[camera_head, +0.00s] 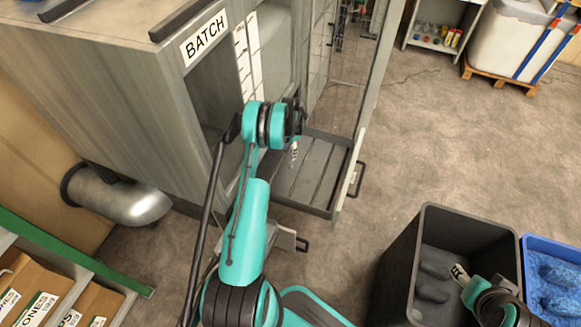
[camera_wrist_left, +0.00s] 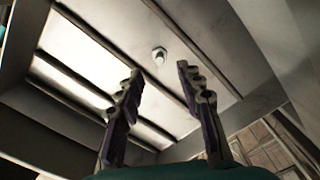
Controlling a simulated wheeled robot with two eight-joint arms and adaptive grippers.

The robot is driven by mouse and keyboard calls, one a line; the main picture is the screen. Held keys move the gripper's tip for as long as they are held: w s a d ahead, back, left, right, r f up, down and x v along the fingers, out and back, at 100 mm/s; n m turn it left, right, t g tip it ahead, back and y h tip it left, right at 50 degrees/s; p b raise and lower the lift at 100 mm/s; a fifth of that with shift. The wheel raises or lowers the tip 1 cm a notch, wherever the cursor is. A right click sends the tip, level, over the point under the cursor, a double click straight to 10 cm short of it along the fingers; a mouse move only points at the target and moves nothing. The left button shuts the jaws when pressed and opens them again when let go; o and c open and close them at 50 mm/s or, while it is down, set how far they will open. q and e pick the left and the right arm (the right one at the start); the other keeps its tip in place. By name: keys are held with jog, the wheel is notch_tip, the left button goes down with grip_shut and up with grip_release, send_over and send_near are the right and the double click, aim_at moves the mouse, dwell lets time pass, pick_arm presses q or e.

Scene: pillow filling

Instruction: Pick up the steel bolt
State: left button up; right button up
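The steel bolt (camera_wrist_left: 159,55) is a small pale piece with a rounded head, lying on the slatted tray floor of the batch machine. It shows in the left wrist view, just beyond my fingertips and between their lines. My left gripper (camera_wrist_left: 160,78) is open and empty, its two dark fingers apart and pointing towards the bolt. In the head view my left arm reaches over the tray (camera_head: 345,193), and I cannot make out the bolt there.
The grey batch machine (camera_head: 120,90) stands on the left, with an open mesh door (camera_head: 360,65) beside the tray. The dark bin (camera_head: 428,235) holds dark lumps. A blue bin (camera_head: 535,245) stands beside it. Boxes (camera_head: 45,290) sit at lower left.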

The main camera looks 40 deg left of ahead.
aim_at(291, 162)
pick_arm(q)
notch_tip(291, 162, down, 8)
jog(key=b, duration=0.3)
jog(key=shift+w+d+r+b, duration=0.1)
jog(key=shift+r+b, duration=0.05)
jog(key=shift+b, duration=0.15)
jog(key=shift+r, duration=0.15)
jog(key=shift+c, duration=0.6)
grip_shut()
